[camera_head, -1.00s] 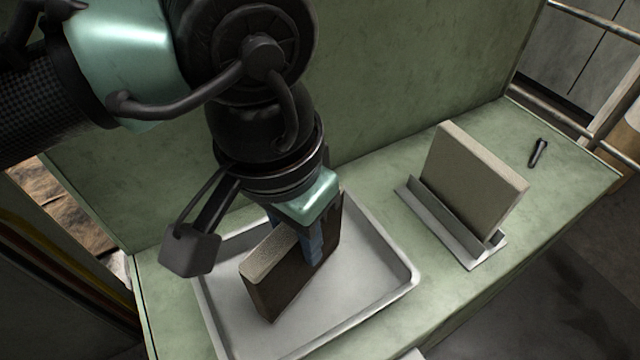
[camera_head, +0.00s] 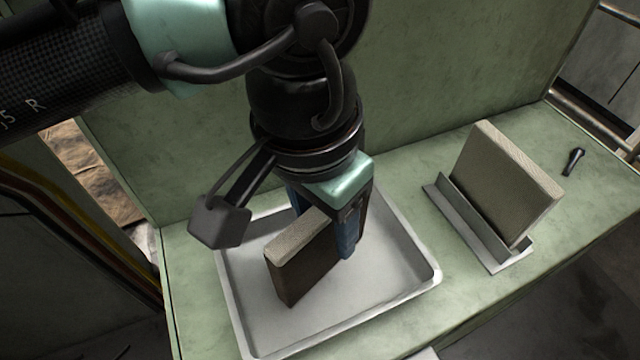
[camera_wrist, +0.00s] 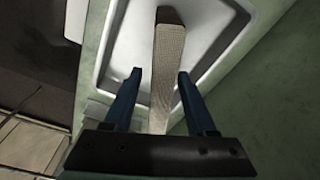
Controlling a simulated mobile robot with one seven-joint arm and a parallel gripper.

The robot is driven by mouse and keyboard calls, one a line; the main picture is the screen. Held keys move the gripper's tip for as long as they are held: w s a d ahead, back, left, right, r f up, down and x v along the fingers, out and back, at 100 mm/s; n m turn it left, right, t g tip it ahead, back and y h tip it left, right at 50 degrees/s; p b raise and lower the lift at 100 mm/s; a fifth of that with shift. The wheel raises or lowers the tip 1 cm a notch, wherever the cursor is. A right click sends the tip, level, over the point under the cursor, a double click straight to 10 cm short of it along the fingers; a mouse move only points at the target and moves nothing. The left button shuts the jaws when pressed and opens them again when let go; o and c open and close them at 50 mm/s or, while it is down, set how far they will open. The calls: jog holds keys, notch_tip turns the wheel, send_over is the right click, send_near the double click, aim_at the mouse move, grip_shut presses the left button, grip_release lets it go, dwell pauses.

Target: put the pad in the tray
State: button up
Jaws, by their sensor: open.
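A tan-topped, dark-sided pad (camera_head: 298,262) stands on edge in the shallow white tray (camera_head: 432,272), near its middle. My gripper (camera_wrist: 158,77) is open, with its blue fingers on either side of the pad (camera_wrist: 164,62) and visible gaps between in the wrist view. In the head view my gripper (camera_head: 328,232) points down at the right part of the pad and hides that end. The tray's wall also shows in the wrist view (camera_wrist: 104,52). A second, similar pad (camera_head: 508,185) stands upright in a grey metal holder (camera_head: 470,232) right of the tray.
The tray and holder sit on a green bench (camera_head: 400,178) with a tall green back panel (camera_head: 450,70) behind. A small dark bolt (camera_head: 573,161) stands at the bench's right end. A strip of bare bench separates tray and holder.

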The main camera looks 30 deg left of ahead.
jog(key=r, duration=0.3)
jog(key=s+r, duration=0.1)
jog(key=r, duration=0.7)
jog(key=shift+s+a+r+b, duration=0.15)
jog(key=shift+b, duration=0.25)
